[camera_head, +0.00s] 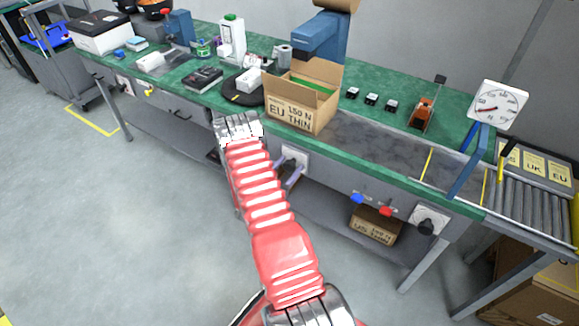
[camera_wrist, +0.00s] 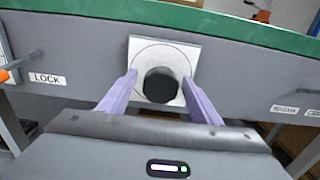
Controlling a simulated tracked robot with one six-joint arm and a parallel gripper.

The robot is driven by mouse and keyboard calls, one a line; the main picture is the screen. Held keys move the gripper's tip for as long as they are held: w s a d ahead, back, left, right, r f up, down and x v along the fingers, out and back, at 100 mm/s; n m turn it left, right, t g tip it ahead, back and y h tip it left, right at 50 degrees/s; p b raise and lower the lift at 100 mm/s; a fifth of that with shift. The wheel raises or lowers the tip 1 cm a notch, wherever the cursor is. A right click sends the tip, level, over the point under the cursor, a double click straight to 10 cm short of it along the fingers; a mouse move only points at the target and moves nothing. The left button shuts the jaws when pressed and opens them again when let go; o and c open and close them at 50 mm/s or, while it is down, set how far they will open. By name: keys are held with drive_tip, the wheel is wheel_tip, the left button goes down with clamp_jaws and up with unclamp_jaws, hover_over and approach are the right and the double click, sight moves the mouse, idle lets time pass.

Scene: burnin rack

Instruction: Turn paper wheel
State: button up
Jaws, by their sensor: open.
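A dark round knob (camera_wrist: 160,85) sits on a square white plate (camera_wrist: 150,50) with a circle line on the bench's grey front panel. No label naming it the paper wheel is readable. The plate also shows in the head view (camera_head: 302,157), with the knob mostly hidden behind my gripper. My gripper (camera_head: 292,174) is open in front of this plate. In the wrist view, its two pale purple fingers (camera_wrist: 159,82) stand on either side of the knob. I cannot tell whether they touch it. A second dark knob (camera_head: 427,226) on a white plate is farther right.
Blue (camera_head: 357,199) and red (camera_head: 386,211) controls sit on the panel to the right. A LOCK label (camera_wrist: 47,79) and an orange handle (camera_wrist: 12,72) are at left. The green bench edge (camera_wrist: 220,27) overhangs above. A cardboard box (camera_head: 300,112) stands on the bench. The floor in front is clear.

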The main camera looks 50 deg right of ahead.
drive_tip(key=shift+c, duration=0.6)
drive_tip(key=c, duration=0.9)
drive_tip(key=shift+d, duration=0.1)
drive_tip(key=shift+a+m, duration=0.2)
drive_tip(key=shift+m, duration=0.1)
